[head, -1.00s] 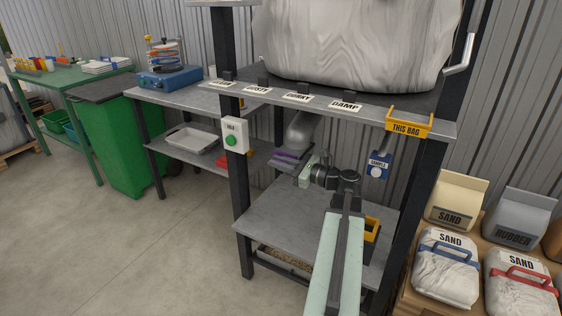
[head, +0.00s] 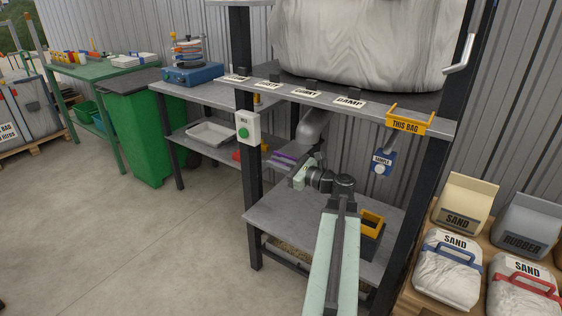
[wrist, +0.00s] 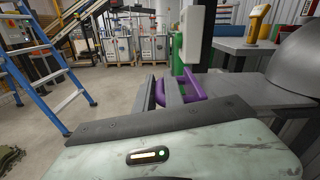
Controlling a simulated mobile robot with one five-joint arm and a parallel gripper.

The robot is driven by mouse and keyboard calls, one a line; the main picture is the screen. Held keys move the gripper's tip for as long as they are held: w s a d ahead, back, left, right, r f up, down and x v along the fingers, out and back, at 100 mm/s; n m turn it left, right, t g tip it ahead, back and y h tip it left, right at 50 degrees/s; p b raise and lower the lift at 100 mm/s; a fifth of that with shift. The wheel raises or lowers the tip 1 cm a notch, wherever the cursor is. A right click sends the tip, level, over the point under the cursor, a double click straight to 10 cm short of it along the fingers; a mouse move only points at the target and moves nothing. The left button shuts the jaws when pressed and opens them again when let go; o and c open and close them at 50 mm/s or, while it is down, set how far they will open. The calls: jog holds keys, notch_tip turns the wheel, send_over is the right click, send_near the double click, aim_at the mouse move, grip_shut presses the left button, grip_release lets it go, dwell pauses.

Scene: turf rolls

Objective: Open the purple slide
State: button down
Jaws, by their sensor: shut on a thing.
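The purple slide (head: 284,159) sits below the grey spout (head: 312,126) under the big bag, sticking out to the left of the spout. In the wrist view its purple looped handle (wrist: 190,90) lies at the fingertips. My gripper (head: 293,170) is shut on this handle, beside the slide in the head view. It also shows in the wrist view (wrist: 163,92). The slide's inner part at the spout is hidden.
A lower grey shelf (head: 290,220) with a yellow-topped container (head: 371,222) lies beneath my arm.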

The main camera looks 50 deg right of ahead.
jog(key=c, duration=1.7)
grip_release()
jog(key=shift+s+f, duration=0.1)
jog(key=shift+s, duration=0.25)
jog(key=shift+d, duration=0.1)
jog(key=s, duration=0.5)
jog(key=s+d, duration=0.1)
jog(key=s, duration=0.1)
jog(key=shift+s, duration=0.35)
